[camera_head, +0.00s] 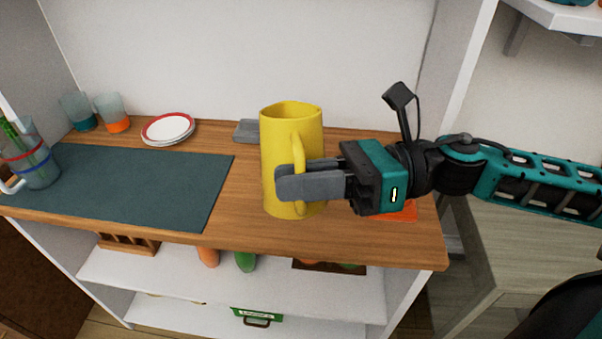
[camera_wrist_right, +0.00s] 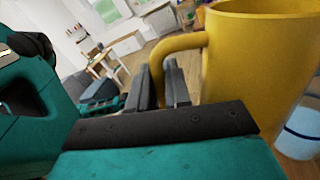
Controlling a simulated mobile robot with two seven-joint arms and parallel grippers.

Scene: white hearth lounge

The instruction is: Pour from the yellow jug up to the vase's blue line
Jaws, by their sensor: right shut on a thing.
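The yellow jug (camera_head: 276,150) stands upright over the wooden counter. I cannot tell if its base touches the wood. My right gripper (camera_head: 285,183) is shut on the jug's handle, which also shows in the right wrist view beside the jug (camera_wrist_right: 260,60). The inside of the jug is hidden. The clear vase (camera_head: 38,174) is at the far left, with a red line above a blue line and green stems in it. It is well apart from the jug, and its liquid level cannot be made out. My left gripper is not in view.
A dark mat (camera_head: 130,185) lies between vase and jug, bare. Two glasses (camera_head: 115,112) and a stack of plates (camera_head: 168,128) stand behind it. A grey object (camera_head: 246,131) is behind the jug. An orange item (camera_head: 403,212) lies under my right gripper. The counter's front edge is close.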

